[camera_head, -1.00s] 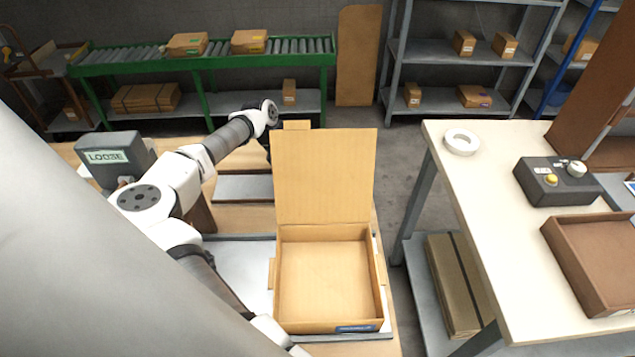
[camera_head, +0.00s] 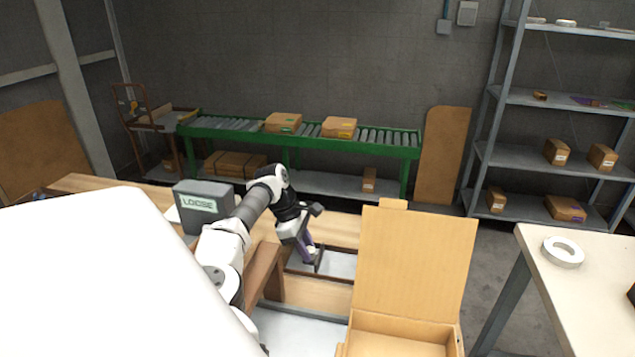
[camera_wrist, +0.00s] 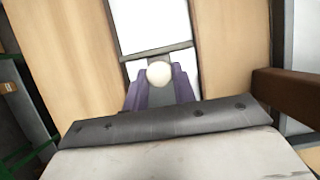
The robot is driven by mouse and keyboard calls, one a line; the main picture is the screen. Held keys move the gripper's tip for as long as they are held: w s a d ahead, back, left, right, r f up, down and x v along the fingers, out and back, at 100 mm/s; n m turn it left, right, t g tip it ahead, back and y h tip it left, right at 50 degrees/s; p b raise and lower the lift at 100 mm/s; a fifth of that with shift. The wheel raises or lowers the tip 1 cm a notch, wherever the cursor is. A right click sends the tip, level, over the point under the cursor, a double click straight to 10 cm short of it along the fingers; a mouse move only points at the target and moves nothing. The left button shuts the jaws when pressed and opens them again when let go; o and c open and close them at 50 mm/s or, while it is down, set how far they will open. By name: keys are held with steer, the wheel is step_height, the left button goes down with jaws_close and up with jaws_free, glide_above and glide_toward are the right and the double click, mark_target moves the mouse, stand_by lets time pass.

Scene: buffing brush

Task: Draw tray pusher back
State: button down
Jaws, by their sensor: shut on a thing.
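My gripper (camera_head: 308,254) reaches down over a pale metal channel (camera_head: 338,264) set in the wooden bench, left of the open cardboard box. In the wrist view, its purple fingers (camera_wrist: 161,88) are shut on a round white knob (camera_wrist: 159,73), which seems to be the tray pusher's handle. A thin grey crossbar (camera_wrist: 150,54) spans the pale channel just beyond the knob. How the knob joins the bar is hidden by the fingers. In the head view the knob is too small to make out.
The open cardboard box (camera_head: 415,262) stands close to the right of my gripper, lid upright. A grey box marked LOOSE (camera_head: 197,205) and a brown wooden piece (camera_head: 262,270) are on the left. A green roller conveyor (camera_head: 360,142) runs behind. A pale table (camera_head: 590,290) stands at right.

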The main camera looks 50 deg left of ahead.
steer(key=shift+s+a, duration=0.35)
steer(key=shift+a, duration=0.1)
steer(key=c, duration=1.1)
jaws_free()
steer(key=shift+c, duration=0.2)
steer(key=b+v, duration=0.1)
steer(key=v, duration=1.3)
steer(key=shift+b, duration=0.3)
steer(key=shift+w+d, duration=0.1)
